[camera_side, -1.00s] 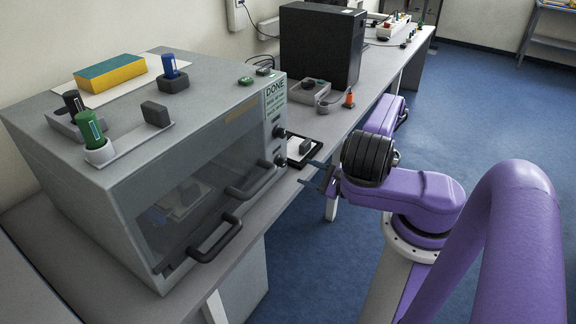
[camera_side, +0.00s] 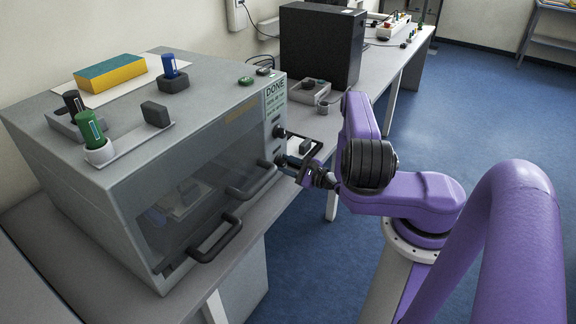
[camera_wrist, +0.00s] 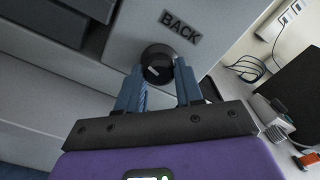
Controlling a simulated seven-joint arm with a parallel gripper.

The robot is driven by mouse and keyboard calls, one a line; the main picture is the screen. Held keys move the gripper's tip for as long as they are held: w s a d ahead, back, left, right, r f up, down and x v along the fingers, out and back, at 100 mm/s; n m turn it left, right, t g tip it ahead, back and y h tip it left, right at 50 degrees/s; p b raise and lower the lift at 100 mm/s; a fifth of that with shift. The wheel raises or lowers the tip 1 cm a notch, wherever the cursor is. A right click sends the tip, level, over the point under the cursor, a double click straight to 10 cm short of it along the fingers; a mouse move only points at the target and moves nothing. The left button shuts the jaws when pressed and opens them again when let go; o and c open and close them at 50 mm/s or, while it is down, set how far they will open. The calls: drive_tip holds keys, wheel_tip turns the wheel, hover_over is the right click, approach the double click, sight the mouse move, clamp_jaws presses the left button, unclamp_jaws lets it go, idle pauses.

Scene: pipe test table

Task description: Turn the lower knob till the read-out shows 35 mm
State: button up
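The grey box-shaped machine (camera_side: 120,190) has two dark knobs on its narrow front panel. The upper knob (camera_side: 279,131) is clear of my gripper. The lower knob (camera_side: 279,159) is at my gripper's tips. In the wrist view a black knob (camera_wrist: 157,62) with a pale pointer line sits below a "BACK" label. My gripper (camera_wrist: 159,72) is open, with one blue finger on each side of the knob's near edge; I cannot tell whether they touch it. It also shows in the side view (camera_side: 285,163). The read-out (camera_side: 275,96) shows "DONE"; its smaller lines are illegible.
Two dark bar handles (camera_side: 217,239) stick out from the machine's front door. A black-edged tray (camera_side: 307,146) lies on the bench beside the panel. A black box (camera_side: 321,45) stands farther back. The floor right of the bench is open.

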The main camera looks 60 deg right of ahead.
drive_tip(key=c, duration=0.4)
drive_tip(key=shift+c, duration=0.2)
